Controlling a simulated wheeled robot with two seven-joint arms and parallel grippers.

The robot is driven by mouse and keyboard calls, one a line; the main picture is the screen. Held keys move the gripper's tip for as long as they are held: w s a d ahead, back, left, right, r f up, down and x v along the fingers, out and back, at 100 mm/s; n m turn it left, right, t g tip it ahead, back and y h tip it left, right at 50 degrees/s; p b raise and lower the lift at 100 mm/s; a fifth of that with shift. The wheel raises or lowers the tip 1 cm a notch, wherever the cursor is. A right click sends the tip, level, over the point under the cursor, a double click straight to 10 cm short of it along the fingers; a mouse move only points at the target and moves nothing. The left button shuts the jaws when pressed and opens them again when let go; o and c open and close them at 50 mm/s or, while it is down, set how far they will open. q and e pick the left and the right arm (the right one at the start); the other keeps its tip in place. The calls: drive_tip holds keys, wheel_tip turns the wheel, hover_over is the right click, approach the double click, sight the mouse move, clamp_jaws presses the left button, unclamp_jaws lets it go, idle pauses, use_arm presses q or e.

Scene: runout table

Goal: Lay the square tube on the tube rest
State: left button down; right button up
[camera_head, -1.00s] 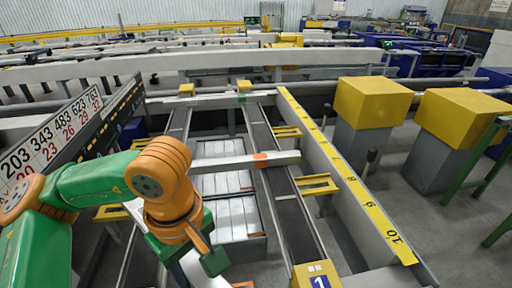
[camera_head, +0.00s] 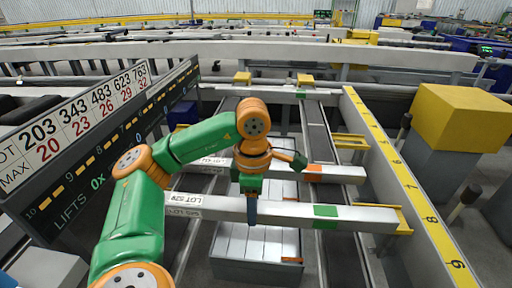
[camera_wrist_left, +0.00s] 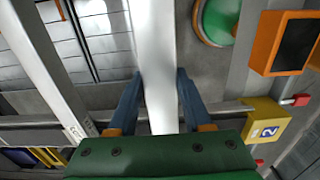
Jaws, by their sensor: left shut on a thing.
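My left gripper (camera_head: 252,208) is shut on a long pale grey square tube (camera_head: 275,209) with a green band and a LOT label. The tube lies level across the dark rails; whether it touches them I cannot tell. The left wrist view shows both blue fingers (camera_wrist_left: 160,90) against the sides of the tube (camera_wrist_left: 154,45). A second square tube (camera_head: 340,173) with an orange band lies roughly parallel behind it. A yellow bracket (camera_head: 403,218) is at the green-banded tube's right end; I cannot tell whether it is the tube rest. My right gripper is not in view.
A long wall with a yellow number scale (camera_head: 415,190) borders the right side. A black number board (camera_head: 110,120) stands at the left. A grey bin (camera_head: 255,270) lies below, between the rails. A large yellow-topped block (camera_head: 460,115) stands at the right.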

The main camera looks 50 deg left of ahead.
use_arm(q)
drive_tip(key=shift+w+a+f, duration=0.2)
drive_tip(key=shift+w+f, duration=0.1)
drive_tip(key=shift+f, duration=0.1)
drive_tip(key=f, duration=0.4)
drive_tip(key=shift+w+a, duration=0.3)
drive_tip(key=shift+w, duration=0.05)
drive_tip(key=shift+f, duration=0.1)
drive_tip(key=shift+c, duration=1.7)
unclamp_jaws()
drive_tip(key=shift+s, duration=0.1)
